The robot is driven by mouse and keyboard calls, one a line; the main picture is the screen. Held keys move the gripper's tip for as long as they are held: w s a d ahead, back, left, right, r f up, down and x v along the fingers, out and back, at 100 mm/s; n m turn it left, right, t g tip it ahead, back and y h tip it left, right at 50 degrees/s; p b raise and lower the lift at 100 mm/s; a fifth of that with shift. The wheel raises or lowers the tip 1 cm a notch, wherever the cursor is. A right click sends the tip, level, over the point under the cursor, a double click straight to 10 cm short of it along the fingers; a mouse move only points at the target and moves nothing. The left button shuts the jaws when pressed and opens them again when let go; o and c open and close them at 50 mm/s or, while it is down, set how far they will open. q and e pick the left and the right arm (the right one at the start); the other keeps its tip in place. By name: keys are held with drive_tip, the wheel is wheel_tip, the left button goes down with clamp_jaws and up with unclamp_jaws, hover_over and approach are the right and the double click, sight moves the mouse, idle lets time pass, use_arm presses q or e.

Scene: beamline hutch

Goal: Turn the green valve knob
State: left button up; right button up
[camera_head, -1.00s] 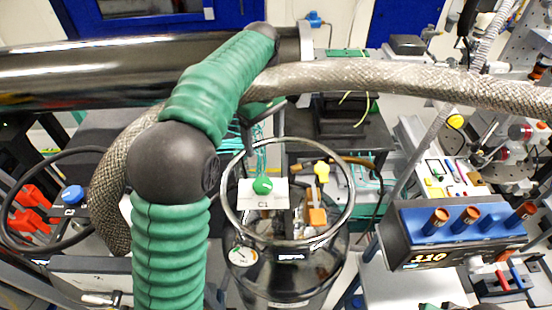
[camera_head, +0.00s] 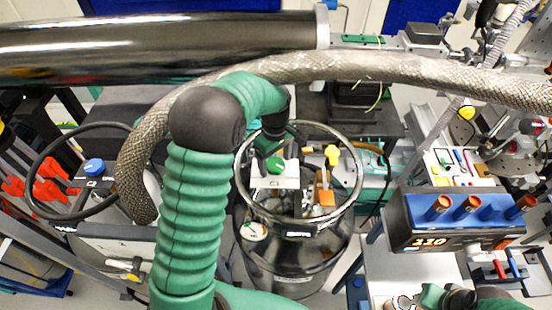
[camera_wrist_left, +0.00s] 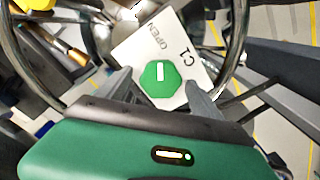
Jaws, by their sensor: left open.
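The green valve knob (camera_head: 275,165) stands on a white plate marked C1 (camera_head: 285,182), inside the round metal ring of a dark vessel. In the left wrist view the knob (camera_wrist_left: 160,78) is an octagon with a white line, and the plate also reads OPEN. My left gripper (camera_wrist_left: 162,96) is open and empty, with a finger to either side of the knob's near edge. I cannot tell whether they touch it. In the head view my left gripper (camera_head: 277,145) is just behind the knob, its fingers mostly hidden. Part of my right arm shows at the bottom right; its jaws are unclear.
The metal ring (camera_head: 353,192) surrounds the plate. A thick braided hose (camera_head: 390,68) arches behind and above.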

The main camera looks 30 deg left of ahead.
use_arm(q)
drive_tip(key=shift+s+r, duration=0.15)
drive_tip(key=shift+s, duration=0.25)
drive_tip(key=shift+c, duration=0.2)
drive_tip(key=shift+w, duration=0.1)
drive_tip(key=shift+c, duration=1.3)
drive_tip(key=shift+w+f, duration=0.2)
drive_tip(key=shift+w, duration=0.15)
drive_tip(key=c, duration=0.5)
drive_tip(key=shift+r, duration=0.1)
drive_tip(key=c, duration=0.6)
use_arm(e)
drive_tip(key=shift+s, duration=0.15)
